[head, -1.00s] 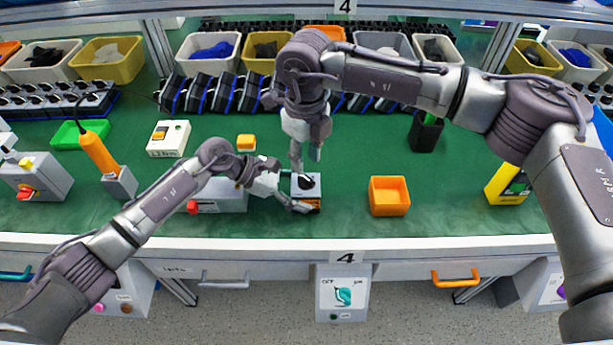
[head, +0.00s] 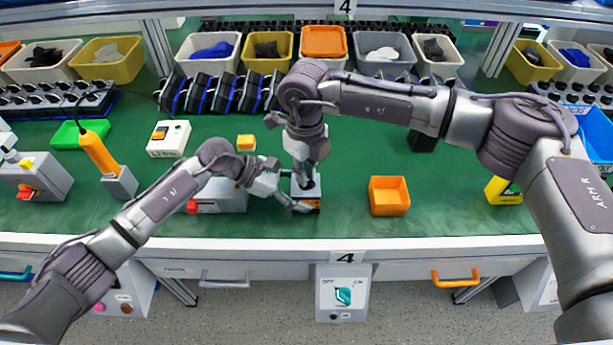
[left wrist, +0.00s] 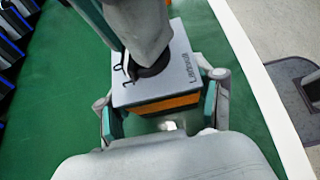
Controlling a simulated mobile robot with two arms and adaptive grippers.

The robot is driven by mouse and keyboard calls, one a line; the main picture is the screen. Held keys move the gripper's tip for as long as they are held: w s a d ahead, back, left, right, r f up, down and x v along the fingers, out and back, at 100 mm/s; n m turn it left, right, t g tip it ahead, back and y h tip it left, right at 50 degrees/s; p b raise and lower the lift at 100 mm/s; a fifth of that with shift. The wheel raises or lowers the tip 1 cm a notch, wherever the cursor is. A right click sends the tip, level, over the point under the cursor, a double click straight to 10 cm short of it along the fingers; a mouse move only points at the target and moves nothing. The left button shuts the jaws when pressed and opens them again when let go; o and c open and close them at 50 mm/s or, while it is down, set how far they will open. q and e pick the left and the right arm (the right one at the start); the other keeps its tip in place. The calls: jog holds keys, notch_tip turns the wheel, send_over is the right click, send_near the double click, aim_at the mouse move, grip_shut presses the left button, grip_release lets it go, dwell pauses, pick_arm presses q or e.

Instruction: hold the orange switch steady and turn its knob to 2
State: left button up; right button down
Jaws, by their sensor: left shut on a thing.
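The orange switch (head: 314,203) stands on the green bench near its front edge, with a grey top and an orange band. In the left wrist view the switch (left wrist: 150,93) has lettering on its top. My left gripper (left wrist: 162,114) is shut on the switch, one finger on each side. It shows at the switch's left in the head view (head: 296,191). My right gripper (head: 305,180) points down onto the switch from above, at the black knob (left wrist: 152,66). Its fingers cover most of the knob, so the knob's setting and the finger grip are hidden.
A grey box with a red button (head: 218,198) stands just left of the switch. An empty orange bin (head: 389,196) stands to the right. A small yellow-orange block (head: 246,142) lies behind. Green bench surface is free between the switch and the bin.

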jog(key=m, duration=0.3)
jog(key=shift+m, duration=0.4)
jog(key=m, duration=0.5)
jog(key=c, duration=1.6)
grip_release()
jog(key=shift+m, duration=0.5)
jog(key=o, duration=0.4)
jog(key=shift+r, duration=0.15)
jog(key=shift+r, duration=2.4)
